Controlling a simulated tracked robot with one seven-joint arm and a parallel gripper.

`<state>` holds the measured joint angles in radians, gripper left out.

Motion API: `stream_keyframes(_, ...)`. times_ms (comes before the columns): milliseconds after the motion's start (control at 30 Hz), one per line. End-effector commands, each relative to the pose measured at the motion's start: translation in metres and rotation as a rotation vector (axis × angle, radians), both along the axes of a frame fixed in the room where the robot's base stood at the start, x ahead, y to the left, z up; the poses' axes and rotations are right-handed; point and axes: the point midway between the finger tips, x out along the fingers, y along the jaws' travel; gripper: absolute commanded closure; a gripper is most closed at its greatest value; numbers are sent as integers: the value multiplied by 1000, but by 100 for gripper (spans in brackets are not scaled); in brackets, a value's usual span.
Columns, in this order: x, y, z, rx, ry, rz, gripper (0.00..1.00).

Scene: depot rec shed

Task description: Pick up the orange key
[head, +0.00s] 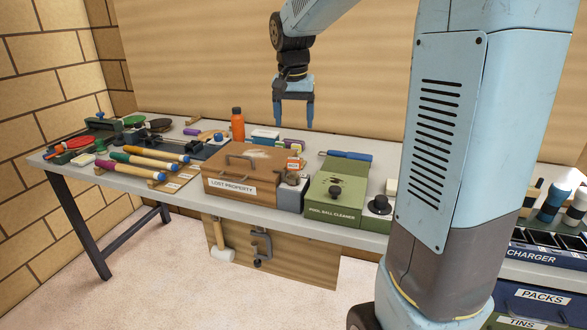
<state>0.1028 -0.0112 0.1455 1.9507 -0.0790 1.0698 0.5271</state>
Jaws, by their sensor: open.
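I cannot make out an orange key in the head view. A small orange item with a pale label (294,164) sits at the right end of the brown "LOST PROPERTY" box (228,187); I cannot tell what it is.
A mallet (221,243) and a clamp (261,247) hang below. My arm hides part of the right side.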

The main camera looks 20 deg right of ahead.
Motion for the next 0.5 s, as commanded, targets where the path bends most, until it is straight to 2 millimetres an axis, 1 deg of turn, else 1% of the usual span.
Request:
stream_keyframes(167,3,-1,-21,0,6,-2,26)
stream_keyframes(300,6,-3,-45,0,7,-1,26)
stream_keyframes(500,11,-5,-74,0,4,-1,26)
